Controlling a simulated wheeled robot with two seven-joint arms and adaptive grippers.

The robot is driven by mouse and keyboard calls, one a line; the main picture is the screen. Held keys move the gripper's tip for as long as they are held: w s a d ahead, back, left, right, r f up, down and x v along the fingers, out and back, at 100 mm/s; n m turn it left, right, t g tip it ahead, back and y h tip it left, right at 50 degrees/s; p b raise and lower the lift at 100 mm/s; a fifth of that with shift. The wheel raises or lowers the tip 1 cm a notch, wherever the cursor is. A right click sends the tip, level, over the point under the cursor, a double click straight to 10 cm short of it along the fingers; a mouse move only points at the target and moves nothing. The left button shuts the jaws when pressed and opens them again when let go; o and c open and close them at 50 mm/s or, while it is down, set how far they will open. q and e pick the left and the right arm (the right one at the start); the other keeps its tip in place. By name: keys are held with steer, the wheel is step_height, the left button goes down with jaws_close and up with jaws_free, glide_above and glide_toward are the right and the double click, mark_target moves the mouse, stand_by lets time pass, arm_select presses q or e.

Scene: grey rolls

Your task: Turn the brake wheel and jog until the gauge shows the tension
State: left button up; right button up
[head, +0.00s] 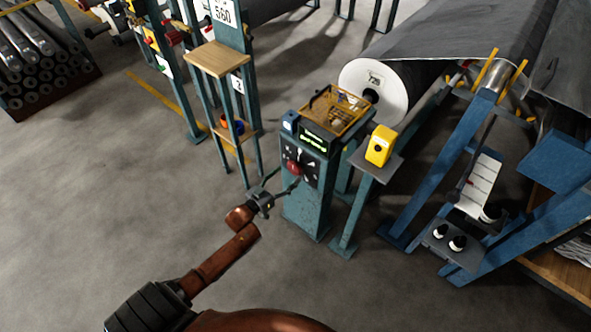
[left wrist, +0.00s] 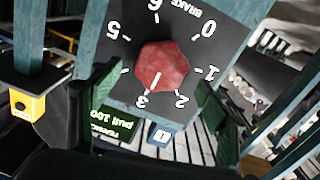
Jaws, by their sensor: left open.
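The red faceted brake wheel (head: 294,168) sits on the black dial plate of a teal post. In the left wrist view the wheel (left wrist: 162,66) has a white mark pointing near the 3, among upside-down numbers. My left gripper (head: 286,181) is open in front of the wheel; in the wrist view its fingers (left wrist: 160,82) stand either side of it, contact unclear. A green-lit display (head: 315,142) and a blue button (left wrist: 162,135) are on the post. A white scale plate (head: 482,180), perhaps the gauge, stands at right with a small red mark, unreadable. My right gripper is not visible.
A yellow box (head: 381,146) stands on a stand right of the post. A large white-ended roll (head: 374,92) with grey sheet lies behind. Blue frame beams (head: 445,160) are at right. A wooden-shelved rack (head: 219,58) is at left. Floor at left is open.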

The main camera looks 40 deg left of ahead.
mark_target(293, 170)
arm_select(q)
steer(key=w, duration=0.2)
steer(key=w+b, duration=0.1)
steer(key=shift+w+d+f, duration=0.15)
steer(key=shift+w+f, duration=0.05)
steer(key=shift+w, duration=0.15)
steer(key=shift+w+r, duration=0.1)
steer(key=shift+w, duration=0.35)
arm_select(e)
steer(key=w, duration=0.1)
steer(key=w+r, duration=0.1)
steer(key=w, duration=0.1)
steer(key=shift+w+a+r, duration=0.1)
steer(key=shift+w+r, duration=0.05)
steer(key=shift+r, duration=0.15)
arm_select(q)
steer(key=shift+c, duration=0.7)
steer(key=c, duration=1)
steer(key=shift+c, duration=0.2)
